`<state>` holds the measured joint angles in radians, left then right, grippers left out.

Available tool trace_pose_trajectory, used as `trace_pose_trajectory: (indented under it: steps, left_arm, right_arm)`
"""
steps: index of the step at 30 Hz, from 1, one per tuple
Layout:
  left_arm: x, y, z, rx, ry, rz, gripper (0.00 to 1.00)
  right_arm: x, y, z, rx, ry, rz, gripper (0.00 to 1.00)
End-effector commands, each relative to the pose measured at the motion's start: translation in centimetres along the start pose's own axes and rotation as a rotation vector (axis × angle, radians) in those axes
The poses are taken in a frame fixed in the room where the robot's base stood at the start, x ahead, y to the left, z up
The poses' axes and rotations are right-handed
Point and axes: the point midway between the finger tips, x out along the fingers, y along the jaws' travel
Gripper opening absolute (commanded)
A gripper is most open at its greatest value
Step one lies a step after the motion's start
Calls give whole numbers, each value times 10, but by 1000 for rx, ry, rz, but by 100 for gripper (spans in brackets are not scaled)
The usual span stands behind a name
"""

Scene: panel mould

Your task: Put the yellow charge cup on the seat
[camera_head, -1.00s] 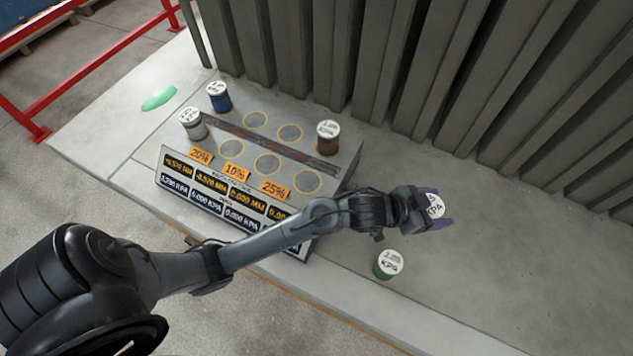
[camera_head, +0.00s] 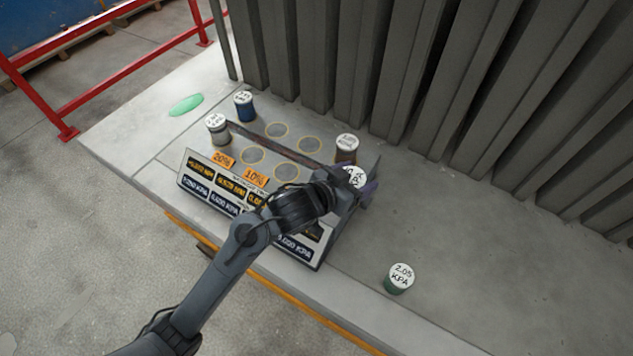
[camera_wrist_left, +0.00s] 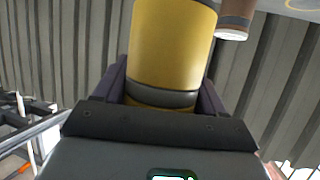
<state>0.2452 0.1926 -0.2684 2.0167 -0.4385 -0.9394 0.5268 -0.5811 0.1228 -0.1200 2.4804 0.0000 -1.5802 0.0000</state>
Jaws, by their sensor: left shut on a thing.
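The yellow charge cup (camera_wrist_left: 172,45) fills the middle of the left wrist view, upright between my finger pads. In the head view its white top (camera_head: 353,177) shows at the jaws. My left gripper (camera_head: 362,188) is shut on it, over the right end of the seat panel (camera_head: 345,215). The panel has several ringed round seats; an empty one (camera_head: 287,172) lies left of my wrist. My wrist hides the panel's front right part. I cannot tell whether the cup touches the panel. My right gripper is not in view.
A brown cup (camera_head: 346,147) stands on the panel just behind the held cup. A grey cup (camera_head: 217,128) and a blue cup (camera_head: 244,105) stand at the panel's left. A green cup (camera_head: 398,279) stands on the open slab to the right. Grey ribbed panels (camera_head: 400,70) rise behind.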

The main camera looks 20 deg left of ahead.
Motion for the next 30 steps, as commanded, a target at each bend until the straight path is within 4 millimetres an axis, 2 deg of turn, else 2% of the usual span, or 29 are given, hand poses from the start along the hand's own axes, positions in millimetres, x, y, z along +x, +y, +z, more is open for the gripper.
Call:
trace_pose_trajectory:
  steps: [9,15,23,30]
  left_arm:
    - [27,-62,28,-2,0,-3,24]
    - [40,-90,42,0,1,-2,24]
    - [46,-102,48,-1,2,0,24]
    - [55,-101,72,-3,-1,0,24]
  right_arm:
    - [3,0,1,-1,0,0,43]
    - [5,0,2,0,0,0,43]
    - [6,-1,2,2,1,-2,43]
    - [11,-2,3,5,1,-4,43]
